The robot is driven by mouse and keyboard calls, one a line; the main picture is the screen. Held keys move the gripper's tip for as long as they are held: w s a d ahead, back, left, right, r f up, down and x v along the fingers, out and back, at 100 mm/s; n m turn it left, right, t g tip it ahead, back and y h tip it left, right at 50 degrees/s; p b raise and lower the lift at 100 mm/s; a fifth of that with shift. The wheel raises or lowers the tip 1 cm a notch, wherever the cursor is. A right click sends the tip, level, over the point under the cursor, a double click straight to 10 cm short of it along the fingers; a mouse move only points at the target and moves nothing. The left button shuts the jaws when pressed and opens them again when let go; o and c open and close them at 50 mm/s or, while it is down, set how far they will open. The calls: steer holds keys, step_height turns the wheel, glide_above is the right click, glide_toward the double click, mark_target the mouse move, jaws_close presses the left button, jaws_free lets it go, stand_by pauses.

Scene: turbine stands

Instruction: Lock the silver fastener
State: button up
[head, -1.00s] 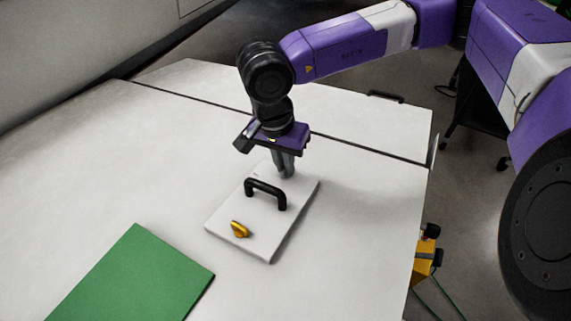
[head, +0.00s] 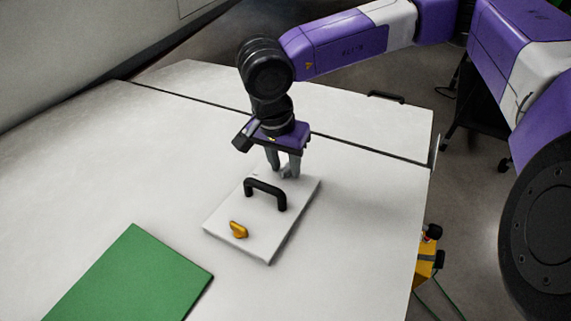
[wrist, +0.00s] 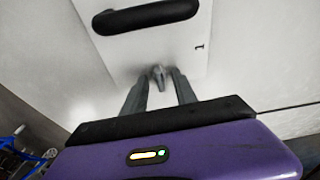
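The silver fastener (wrist: 158,74) is a small grey knob near one edge of a white panel (head: 240,250) that lies on the table. In the head view the fastener (head: 286,172) is partly hidden by my fingers. My gripper (head: 283,172) points down over that end of the panel, its two fingers apart. In the wrist view my gripper (wrist: 159,78) has one finger on either side of the fastener, with visible gaps; it holds nothing. The panel also carries a black handle (head: 266,186) and a yellow fastener (head: 238,230) at the opposite end.
A green sheet (head: 130,275) lies on the white table (head: 120,170) at the lower left. The black handle stands up close to my gripper. The table surface around the panel is clear. A yellow device (head: 426,262) is beside the table's right edge.

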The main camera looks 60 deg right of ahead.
steer(key=shift+o, duration=0.8)
steer(key=shift+w+d+r+p, duration=0.15)
steer(key=shift+r+p, duration=0.35)
steer(key=shift+r, duration=0.75)
steer(key=shift+w+d+r+p, duration=0.15)
steer(key=shift+r+p, duration=0.35)
steer(key=shift+r, duration=0.75)
steer(key=shift+s, duration=0.1)
